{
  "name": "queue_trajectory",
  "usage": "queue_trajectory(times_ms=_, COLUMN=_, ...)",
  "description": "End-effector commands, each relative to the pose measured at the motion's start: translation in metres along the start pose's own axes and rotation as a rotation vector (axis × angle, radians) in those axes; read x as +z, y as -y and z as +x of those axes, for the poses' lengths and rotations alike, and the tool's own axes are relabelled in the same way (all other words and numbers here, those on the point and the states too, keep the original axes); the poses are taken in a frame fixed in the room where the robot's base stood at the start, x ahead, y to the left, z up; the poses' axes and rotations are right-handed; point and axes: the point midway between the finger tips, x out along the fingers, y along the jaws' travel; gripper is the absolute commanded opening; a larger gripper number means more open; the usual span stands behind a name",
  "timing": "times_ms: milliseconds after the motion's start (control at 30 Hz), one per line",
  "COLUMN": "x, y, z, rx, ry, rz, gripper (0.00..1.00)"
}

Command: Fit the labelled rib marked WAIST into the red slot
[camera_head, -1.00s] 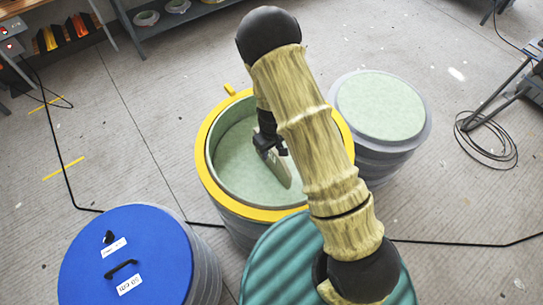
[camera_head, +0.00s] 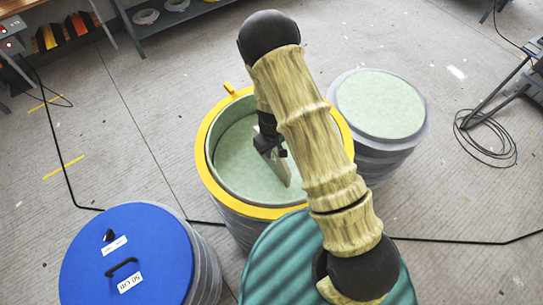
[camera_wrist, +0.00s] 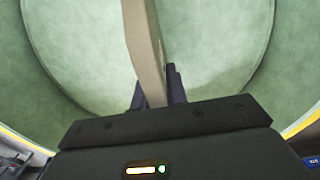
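My gripper (camera_head: 270,143) is inside the mouth of a yellow-rimmed mould (camera_head: 209,178). It is shut on a thin, flat, beige-grey rib (camera_head: 283,170), which is tilted and reaches down into the mould. In the wrist view the rib (camera_wrist: 143,42) runs up between the dark fingers (camera_wrist: 158,90) over the pale green inside. No label can be read on the rib, so I cannot tell whether it says WAIST. No red slot shows in either view. My arm hides the right part of the mould's opening.
A blue-lidded drum (camera_head: 125,250) with a black handle stands at lower left. A teal ribbed lid (camera_head: 270,265) is in front, partly under my arm. A grey drum with a pale green top (camera_head: 380,105) stands at right. Black cables (camera_head: 490,145) lie on the floor.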

Motion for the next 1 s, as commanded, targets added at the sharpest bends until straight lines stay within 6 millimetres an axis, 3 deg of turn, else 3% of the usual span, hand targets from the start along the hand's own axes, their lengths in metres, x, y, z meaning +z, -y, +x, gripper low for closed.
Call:
queue_trajectory(times_ms=433, x=-0.001, y=0.0, z=-0.011, rx=0.001, ry=-0.002, rz=-0.001, gripper=0.0)
queue_trajectory(times_ms=1000, x=-0.001, y=0.0, z=-0.096, rx=0.001, ry=-0.003, rz=-0.002, gripper=0.0)
